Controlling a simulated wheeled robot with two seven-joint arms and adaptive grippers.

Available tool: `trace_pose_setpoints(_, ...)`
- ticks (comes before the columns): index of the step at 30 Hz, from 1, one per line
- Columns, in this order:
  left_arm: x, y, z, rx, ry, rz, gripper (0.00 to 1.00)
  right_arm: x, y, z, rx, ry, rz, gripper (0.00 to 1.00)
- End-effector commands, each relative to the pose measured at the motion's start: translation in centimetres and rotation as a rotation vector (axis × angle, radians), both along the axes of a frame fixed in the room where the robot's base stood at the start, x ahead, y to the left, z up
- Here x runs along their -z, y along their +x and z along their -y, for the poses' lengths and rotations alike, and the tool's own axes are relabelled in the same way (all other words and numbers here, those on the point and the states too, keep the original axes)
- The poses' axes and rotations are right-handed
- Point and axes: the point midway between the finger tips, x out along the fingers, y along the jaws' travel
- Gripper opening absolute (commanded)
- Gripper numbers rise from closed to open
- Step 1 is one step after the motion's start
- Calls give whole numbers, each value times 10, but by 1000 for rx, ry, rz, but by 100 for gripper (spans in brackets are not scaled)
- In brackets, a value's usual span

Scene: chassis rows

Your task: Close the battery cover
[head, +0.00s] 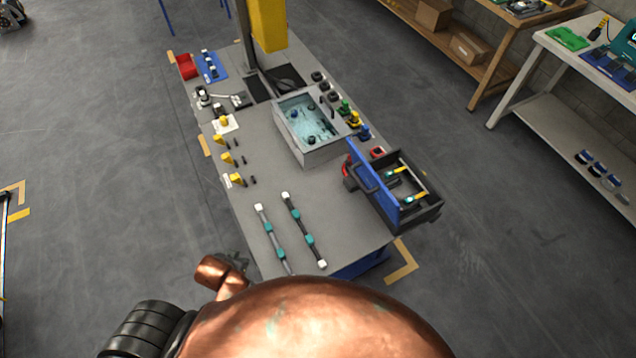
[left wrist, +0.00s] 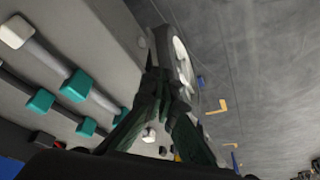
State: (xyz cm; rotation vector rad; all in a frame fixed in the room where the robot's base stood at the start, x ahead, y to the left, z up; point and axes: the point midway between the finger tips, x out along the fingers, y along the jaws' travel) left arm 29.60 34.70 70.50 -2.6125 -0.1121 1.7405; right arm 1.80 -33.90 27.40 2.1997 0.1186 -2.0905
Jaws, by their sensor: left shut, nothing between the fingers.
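A dark open box (head: 428,212) stands at the table's right front edge. A blue panel (head: 378,192) stands upright along its left side, open; it looks like the battery cover, though I cannot be certain. Yellow-and-teal pieces (head: 415,198) lie inside the box. My left gripper (head: 236,262) is low at the table's left front edge, well left of the box and apart from it. In the left wrist view its dark fingers (left wrist: 162,92) are shut with nothing between them. My right gripper is out of view.
Two rods with teal blocks (head: 301,228) lie on the front of the grey table (head: 222,188), between my left gripper and the box; they also show in the left wrist view (left wrist: 78,86). A grey open case (head: 317,152) stands behind. Small yellow parts (head: 237,180) line the left edge.

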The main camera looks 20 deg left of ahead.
Motion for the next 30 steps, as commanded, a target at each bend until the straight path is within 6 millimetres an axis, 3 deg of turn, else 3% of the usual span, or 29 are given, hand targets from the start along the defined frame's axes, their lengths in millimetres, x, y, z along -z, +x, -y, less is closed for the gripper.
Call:
trace_pose_setpoints(8,-25,83,24,-107,-157,277,0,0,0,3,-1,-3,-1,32)
trace_pose_setpoints(12,-53,133,53,-163,-350,451,0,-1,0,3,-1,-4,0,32)
trace_pose_setpoints(17,-100,176,99,-208,-713,601,0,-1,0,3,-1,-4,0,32)
trace_pose_setpoints(20,-130,186,127,-220,-974,619,0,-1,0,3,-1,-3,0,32)
trace_pose_setpoints(24,-167,183,155,-220,-1305,551,0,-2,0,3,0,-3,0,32)
trace_pose_setpoints(30,-197,169,169,-215,-1577,415,0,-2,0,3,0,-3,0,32)
